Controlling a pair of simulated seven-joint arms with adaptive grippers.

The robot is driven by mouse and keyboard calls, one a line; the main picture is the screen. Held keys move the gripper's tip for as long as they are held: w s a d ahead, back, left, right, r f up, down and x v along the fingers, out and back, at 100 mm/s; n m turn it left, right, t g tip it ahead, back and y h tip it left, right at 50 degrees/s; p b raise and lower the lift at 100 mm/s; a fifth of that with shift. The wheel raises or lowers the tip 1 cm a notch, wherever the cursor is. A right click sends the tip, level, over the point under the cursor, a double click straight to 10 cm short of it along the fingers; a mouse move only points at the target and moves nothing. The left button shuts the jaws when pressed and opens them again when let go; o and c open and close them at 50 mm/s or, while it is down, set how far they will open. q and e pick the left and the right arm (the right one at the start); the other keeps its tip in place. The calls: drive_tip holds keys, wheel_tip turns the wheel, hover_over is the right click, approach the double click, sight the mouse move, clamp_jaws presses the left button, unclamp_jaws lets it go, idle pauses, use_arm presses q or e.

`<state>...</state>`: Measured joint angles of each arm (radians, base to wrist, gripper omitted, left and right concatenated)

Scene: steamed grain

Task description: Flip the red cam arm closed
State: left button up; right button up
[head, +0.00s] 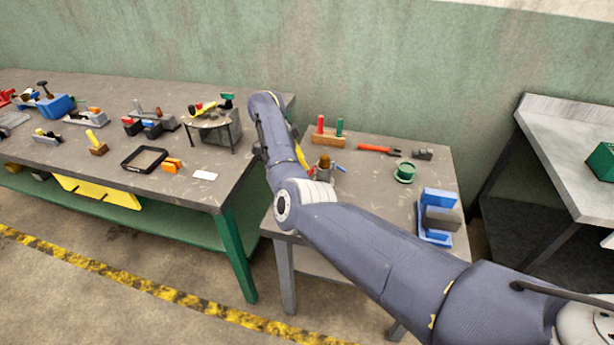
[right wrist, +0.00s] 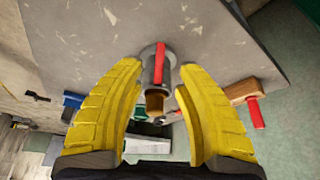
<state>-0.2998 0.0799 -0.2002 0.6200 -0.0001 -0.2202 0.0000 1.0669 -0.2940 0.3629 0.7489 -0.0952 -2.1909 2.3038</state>
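The red cam arm (right wrist: 161,60) lies across the top of a small grey round fixture (right wrist: 148,72) in the right wrist view. A brown block (right wrist: 155,100) sits beside the fixture, nearer the camera. In the head view the brown part (head: 324,161) shows just right of my wrist, and the cam arm is too small and partly hidden to judge. My right gripper (right wrist: 160,67) is open, its yellow fingers on either side of the fixture and brown block with nothing gripped. In the head view one yellow finger (head: 301,156) shows. My left gripper is out of view.
A wooden block with red and green pegs (head: 328,138), a red-handled tool (head: 379,149), a green spool (head: 404,173) and a blue clamp-like part (head: 437,215) stand on the small table. A cluttered bench (head: 120,190) is to the left. A green wall rises behind.

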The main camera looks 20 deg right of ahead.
sight(311, 174)
drive_tip(key=x, duration=0.7)
drive_tip(key=shift+d+f, duration=0.15)
drive_tip(key=shift+o, duration=0.4)
